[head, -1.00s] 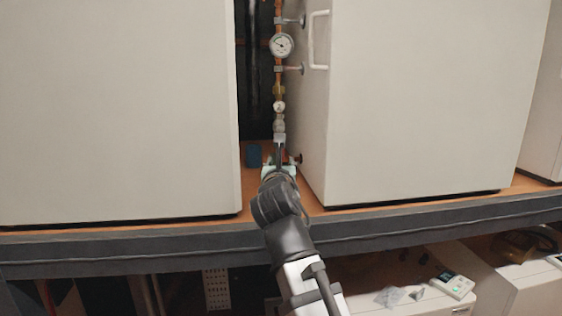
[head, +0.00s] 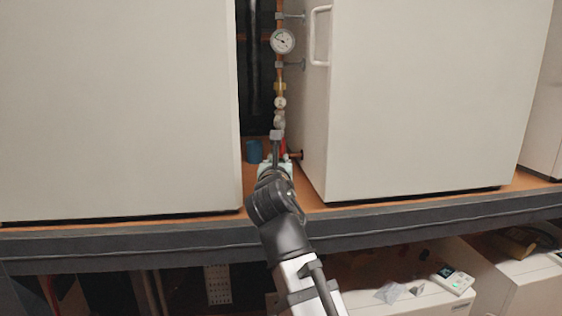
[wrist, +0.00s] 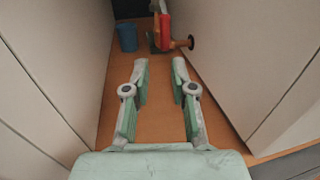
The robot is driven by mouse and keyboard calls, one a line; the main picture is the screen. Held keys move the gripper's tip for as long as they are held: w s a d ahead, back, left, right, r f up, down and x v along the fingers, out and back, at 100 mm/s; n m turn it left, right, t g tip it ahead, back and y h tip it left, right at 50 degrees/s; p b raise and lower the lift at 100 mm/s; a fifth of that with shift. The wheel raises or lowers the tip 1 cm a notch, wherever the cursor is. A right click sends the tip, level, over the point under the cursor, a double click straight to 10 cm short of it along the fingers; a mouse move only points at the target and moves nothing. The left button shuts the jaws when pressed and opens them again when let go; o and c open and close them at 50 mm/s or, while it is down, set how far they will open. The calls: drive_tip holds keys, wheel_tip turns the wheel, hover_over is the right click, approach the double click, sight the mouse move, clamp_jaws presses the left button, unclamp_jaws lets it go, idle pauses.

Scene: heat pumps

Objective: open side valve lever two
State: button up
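A copper pipe (head: 279,75) with gauges and fittings runs down the gap between two white cabinets. Near its foot a red part (head: 283,146), which looks like a valve lever, shows just beyond my gripper; in the wrist view the red part (wrist: 165,32) stands upright against the pipe. A short copper stub with a dark end (wrist: 184,42) sticks out to its right. My gripper (wrist: 160,62) is open and empty, its two green and grey fingers pointing into the gap, short of the red part and apart from it. In the head view my arm hides most of the gripper.
White cabinets (head: 120,110) (head: 425,100) stand close on both sides of the gap. A blue cup-like object (wrist: 127,37) stands on the orange floor left of the pipe. The floor between the fingers and the pipe is clear.

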drive_tip(key=shift+s+a, duration=0.15)
drive_tip(key=shift+a, duration=0.05)
